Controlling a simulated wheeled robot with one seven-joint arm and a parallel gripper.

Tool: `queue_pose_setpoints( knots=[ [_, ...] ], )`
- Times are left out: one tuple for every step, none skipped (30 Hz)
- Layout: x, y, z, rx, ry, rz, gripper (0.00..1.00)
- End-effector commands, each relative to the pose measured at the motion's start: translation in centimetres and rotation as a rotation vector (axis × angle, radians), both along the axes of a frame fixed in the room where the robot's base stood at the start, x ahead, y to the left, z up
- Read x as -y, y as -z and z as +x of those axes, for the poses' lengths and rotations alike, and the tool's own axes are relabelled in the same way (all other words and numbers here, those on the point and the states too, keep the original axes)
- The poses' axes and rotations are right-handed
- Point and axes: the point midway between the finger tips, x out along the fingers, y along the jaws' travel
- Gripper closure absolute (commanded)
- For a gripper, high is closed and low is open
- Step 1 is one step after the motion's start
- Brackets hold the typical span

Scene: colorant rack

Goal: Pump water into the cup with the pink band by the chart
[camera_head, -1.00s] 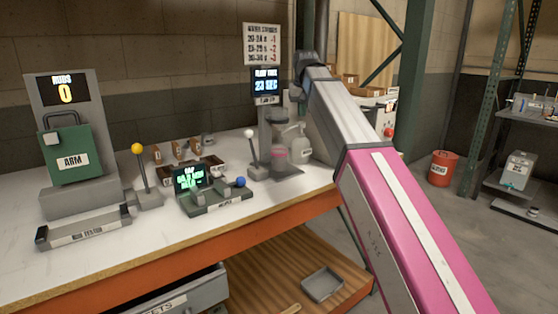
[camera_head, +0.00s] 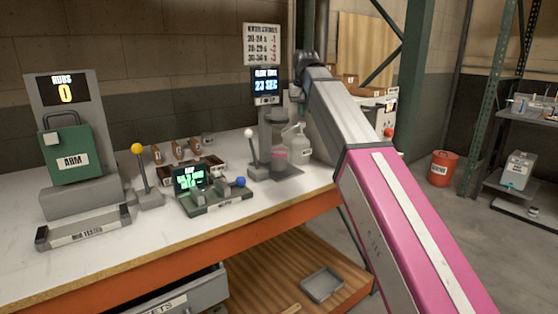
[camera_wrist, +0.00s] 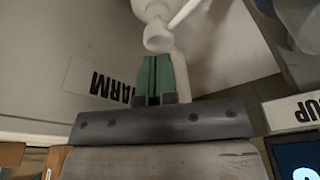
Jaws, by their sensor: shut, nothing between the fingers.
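The chart (camera_head: 262,44) hangs on the back wall and lists second ranges against -1, -2 and -3. Below it a screen (camera_head: 266,83) reads 23 SEC. The cup with the pink band (camera_head: 279,154) stands in the grey stand beneath that screen. A white pump bottle (camera_head: 297,141) stands just right of the cup, and its pump head and spout show in the wrist view (camera_wrist: 158,37). My gripper (camera_wrist: 154,57) is shut and empty, its green fingertips close to the white pump head; I cannot tell whether they touch.
A white-knobbed lever (camera_head: 250,146) stands left of the cup stand. A green device with a small screen (camera_head: 190,178) and a yellow-knobbed lever (camera_head: 140,165) stand further left. A rub tester (camera_head: 75,155) is at the far left. The white tabletop (camera_head: 150,250) is clear in front.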

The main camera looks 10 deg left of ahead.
Motion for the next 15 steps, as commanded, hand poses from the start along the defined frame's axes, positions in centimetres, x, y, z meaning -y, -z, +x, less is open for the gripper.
queue_pose_setpoints(
  knots=[
    [0.00,0.00,0.00,0.000,0.000,0.000,1.00],
    [0.00,0.00,0.00,0.000,0.000,0.000,1.00],
    [0.00,0.00,0.00,0.000,0.000,0.000,1.00],
    [0.00,0.00,0.00,0.000,0.000,0.000,1.00],
    [0.00,0.00,0.00,0.000,0.000,0.000,1.00],
    [0.00,0.00,0.00,0.000,0.000,0.000,1.00],
    [0.00,0.01,0.00,0.000,0.000,0.000,1.00],
    [0.00,0.01,-0.01,0.000,0.000,0.000,1.00],
    [0.00,0.04,0.00,0.000,0.000,0.000,1.00],
    [0.00,0.08,0.00,0.000,0.000,0.000,1.00],
    [0.00,0.13,-0.01,0.000,0.000,0.000,1.00],
    [0.00,0.21,-0.01,0.000,0.000,0.000,1.00],
    [0.00,0.28,-0.01,0.000,0.000,0.000,1.00],
    [0.01,0.36,-0.02,-0.001,0.000,0.000,1.00],
    [0.01,0.48,-0.02,-0.001,0.000,0.000,1.00]
  ],
)
